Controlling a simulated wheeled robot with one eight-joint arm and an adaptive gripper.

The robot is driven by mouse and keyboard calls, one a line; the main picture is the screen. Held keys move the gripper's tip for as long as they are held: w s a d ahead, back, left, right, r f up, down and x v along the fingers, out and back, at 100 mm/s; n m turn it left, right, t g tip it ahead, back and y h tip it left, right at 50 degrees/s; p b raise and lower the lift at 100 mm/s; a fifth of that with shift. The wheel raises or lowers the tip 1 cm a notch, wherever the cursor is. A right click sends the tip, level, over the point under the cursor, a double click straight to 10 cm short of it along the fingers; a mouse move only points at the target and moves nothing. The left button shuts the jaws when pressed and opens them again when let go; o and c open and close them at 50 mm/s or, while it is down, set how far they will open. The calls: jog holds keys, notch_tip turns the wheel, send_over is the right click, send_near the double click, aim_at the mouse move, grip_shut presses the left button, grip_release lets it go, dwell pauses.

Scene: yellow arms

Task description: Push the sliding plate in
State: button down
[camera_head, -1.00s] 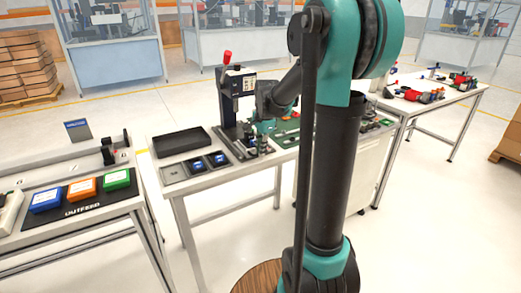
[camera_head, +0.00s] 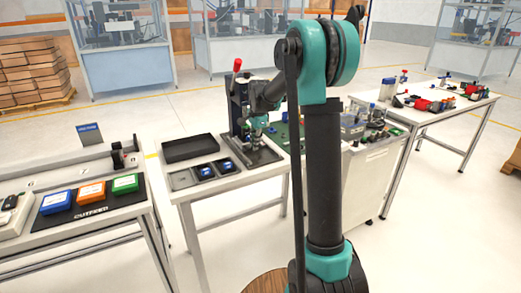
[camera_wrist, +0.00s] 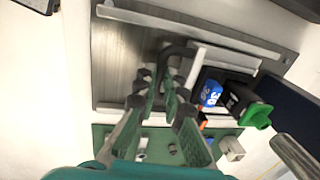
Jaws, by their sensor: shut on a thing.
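The press fixture (camera_head: 239,100) stands on the middle bench, with a dark column and a red-tipped lever. The sliding plate (camera_wrist: 208,62) is a light grey slide on the fixture's metal base (camera_wrist: 120,50), which also shows in the head view (camera_head: 262,158). A dark curved handle (camera_wrist: 180,50) rises at the plate. My gripper (camera_wrist: 164,84) has its fingers closed on this handle, and the fingers partly hide it. In the head view my gripper (camera_head: 257,130) is low over the base, in front of the column. A blue part marked 36 (camera_wrist: 211,94) sits beside the slide, near the column.
A green knob (camera_wrist: 257,115) and a metal bar (camera_wrist: 296,155) lie near the column. A black tray (camera_head: 188,148) and small trays with blue parts (camera_head: 205,171) are left of the fixture. A green board with small items lies on the other side. The floor in front is clear.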

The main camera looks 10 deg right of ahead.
jog(key=shift+w+a, duration=0.15)
jog(key=shift+w, duration=0.3)
jog(key=c, duration=1.6)
grip_release()
notch_tip(320, 180, up, 12)
jog(key=s, duration=0.2)
jog(key=shift+d, duration=0.35)
jog(key=shift+f, duration=0.1)
jog(key=s+d+f+n, duration=0.1)
jog(key=s+f+n, duration=0.3)
jog(key=s+f, duration=0.3)
jog(key=s+d+f+n+t, duration=0.1)
jog(key=s+f+n, duration=0.4)
jog(key=s, duration=1.1)
jog(key=s+d+f+n+t, duration=0.1)
jog(key=s+d+f+n, duration=0.2)
jog(key=s+f, duration=0.6)
jog(key=s+n, duration=0.2)
jog(key=s, duration=0.1)
jog(key=shift+f+h, duration=0.3)
jog(key=shift+f, duration=0.05)
